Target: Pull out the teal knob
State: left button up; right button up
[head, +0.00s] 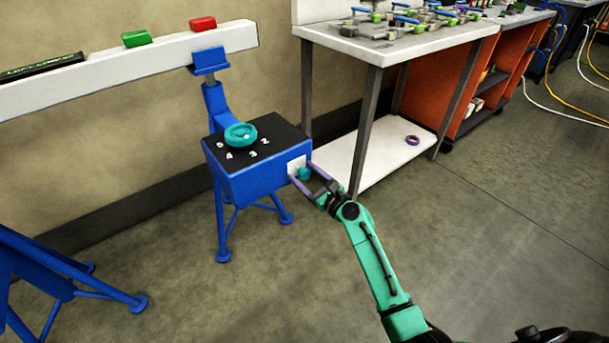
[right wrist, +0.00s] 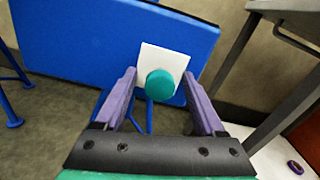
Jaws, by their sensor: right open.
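The teal knob (right wrist: 160,85) sits on a white square plate (right wrist: 163,58) on the side of the blue box (right wrist: 100,35). In the head view the knob (head: 304,174) shows small at the right end of the box (head: 255,179). My right gripper (head: 304,175) is open, its purple fingers pointing at the plate. In the right wrist view the right gripper (right wrist: 160,88) has one finger on each side of the knob, with gaps visible. I cannot tell how deep the knob lies between the fingertips. My left gripper is not in view.
A teal round dial (head: 241,135) is on the box's black top. A white beam (head: 120,57) with a green block (head: 136,38) and a red block (head: 203,23) stands behind. A workbench (head: 400,45) with metal legs is close on the right. Open floor lies in front.

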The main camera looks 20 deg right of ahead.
jog(key=shift+c, duration=0.4)
grip_shut()
dwell(1.1)
